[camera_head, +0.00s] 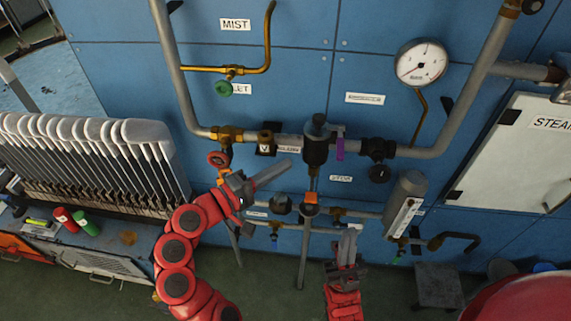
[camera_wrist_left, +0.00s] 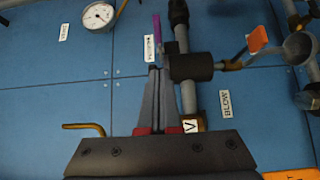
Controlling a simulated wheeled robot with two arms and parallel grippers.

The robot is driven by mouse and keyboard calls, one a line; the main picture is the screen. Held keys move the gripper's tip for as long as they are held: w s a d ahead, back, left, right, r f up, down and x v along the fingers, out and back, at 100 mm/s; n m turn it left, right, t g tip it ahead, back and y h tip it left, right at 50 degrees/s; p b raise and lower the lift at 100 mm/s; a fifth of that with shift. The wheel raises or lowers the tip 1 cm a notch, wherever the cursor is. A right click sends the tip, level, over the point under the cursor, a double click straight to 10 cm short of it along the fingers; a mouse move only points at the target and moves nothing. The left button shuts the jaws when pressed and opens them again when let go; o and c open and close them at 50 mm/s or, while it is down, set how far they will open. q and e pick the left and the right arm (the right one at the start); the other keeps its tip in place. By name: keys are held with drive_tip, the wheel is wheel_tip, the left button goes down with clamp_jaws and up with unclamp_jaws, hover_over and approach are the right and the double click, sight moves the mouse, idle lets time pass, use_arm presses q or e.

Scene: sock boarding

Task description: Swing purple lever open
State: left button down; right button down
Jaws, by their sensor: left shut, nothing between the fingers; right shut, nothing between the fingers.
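The purple lever (camera_head: 340,148) hangs down at the right side of a dark valve body (camera_head: 316,147) on the grey pipe. In the left wrist view the purple lever (camera_wrist_left: 157,28) shows just beyond my fingertips, beside the dark cylinder (camera_wrist_left: 190,67). My left gripper (camera_head: 288,164) is shut and empty, its fingers pointing toward the valve from the lower left; in the left wrist view its fingertips (camera_wrist_left: 154,70) are together, with a visible gap to the lever. My right gripper (camera_head: 352,231) is shut and empty, pointing up, below the lever and the pipework.
A round pressure gauge (camera_head: 421,63) is at the upper right of the blue panel (camera_head: 290,80). An orange-red valve wheel (camera_head: 218,159) is left of my left gripper. A grey cylinder (camera_head: 405,201) stands right of my right gripper. White sock boards (camera_head: 90,140) fill a rack at left.

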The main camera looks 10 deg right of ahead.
use_arm(q)
drive_tip(key=w+d+p, duration=0.2)
drive_tip(key=d+p, duration=0.1)
drive_tip(key=d, duration=0.7)
drive_tip(key=shift+w, duration=0.2)
drive_tip(key=shift+d, duration=0.1)
drive_tip(key=shift+p, duration=0.3)
